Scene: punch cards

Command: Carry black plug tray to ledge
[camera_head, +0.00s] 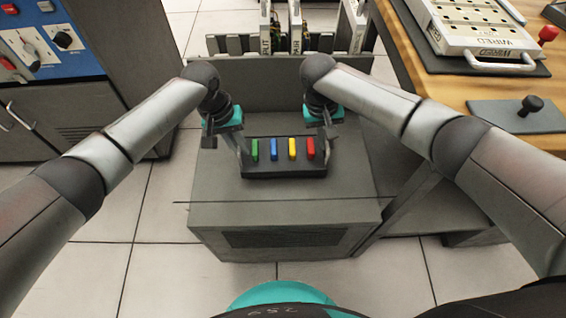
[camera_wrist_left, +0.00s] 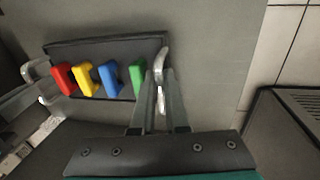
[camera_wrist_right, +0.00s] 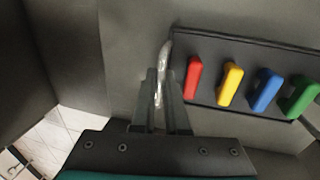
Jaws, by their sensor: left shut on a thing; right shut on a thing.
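The black plug tray (camera_head: 285,171) holds a green plug (camera_head: 254,149), a blue plug (camera_head: 273,149), a yellow plug (camera_head: 292,148) and a red plug (camera_head: 311,148), all upright in a row. It has a metal handle at each end. My left gripper (camera_head: 243,158) is shut on the handle by the green plug, seen in the left wrist view (camera_wrist_left: 160,88). My right gripper (camera_head: 328,154) is shut on the handle by the red plug, seen in the right wrist view (camera_wrist_right: 162,92). The tray looks level over the grey cabinet top (camera_head: 225,185); I cannot tell whether it touches.
A rack with upright cards (camera_head: 295,28) stands behind the cabinet top. A wooden desk (camera_head: 415,85) on the right bears a white punched panel (camera_head: 475,32) and a dark plate with a knob (camera_head: 530,106). A blue control console (camera_head: 50,45) stands at left. Tiled floor lies between.

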